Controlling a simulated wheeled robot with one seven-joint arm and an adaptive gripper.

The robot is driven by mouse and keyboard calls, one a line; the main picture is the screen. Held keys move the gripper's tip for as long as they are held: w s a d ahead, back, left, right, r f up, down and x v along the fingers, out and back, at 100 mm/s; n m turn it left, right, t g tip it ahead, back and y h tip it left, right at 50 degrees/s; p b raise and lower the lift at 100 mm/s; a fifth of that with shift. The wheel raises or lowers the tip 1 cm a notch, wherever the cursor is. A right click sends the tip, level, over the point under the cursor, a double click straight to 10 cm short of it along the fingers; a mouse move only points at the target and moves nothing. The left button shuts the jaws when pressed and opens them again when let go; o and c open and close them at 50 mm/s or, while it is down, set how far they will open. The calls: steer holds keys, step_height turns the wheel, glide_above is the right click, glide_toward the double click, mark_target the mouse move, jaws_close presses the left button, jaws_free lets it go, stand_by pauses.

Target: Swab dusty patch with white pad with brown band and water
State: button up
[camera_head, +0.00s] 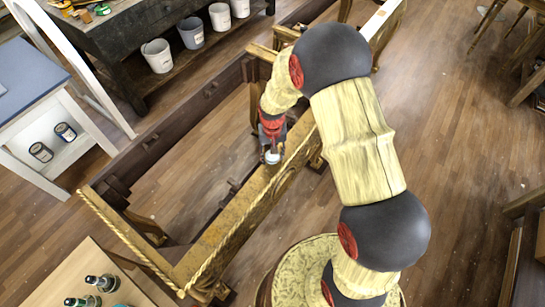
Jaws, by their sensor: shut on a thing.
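The gilt console (228,224) is a long open frame with gold rope-edged rails, running from lower left to upper right. My gripper (271,148) points down at the console's front rail, near the middle of the picture. It is shut on a small white pad (272,157), which shows at the fingertips over the rail. The pad's brown band is too small to make out. I cannot tell whether the pad touches the rail. I cannot pick out the dusty patch for certain on the mottled gilt. No water can be recognised for certain.
A dark workbench (125,25) with white buckets (157,55) is at the top left. A white shelf unit (40,110) with tins stands at left. Wooden floor (460,130) is open at right.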

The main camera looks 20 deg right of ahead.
steer(key=shift+s+r+p, duration=0.1)
steer(key=shift+r+p, duration=1.7)
steer(key=shift+r, duration=1.25)
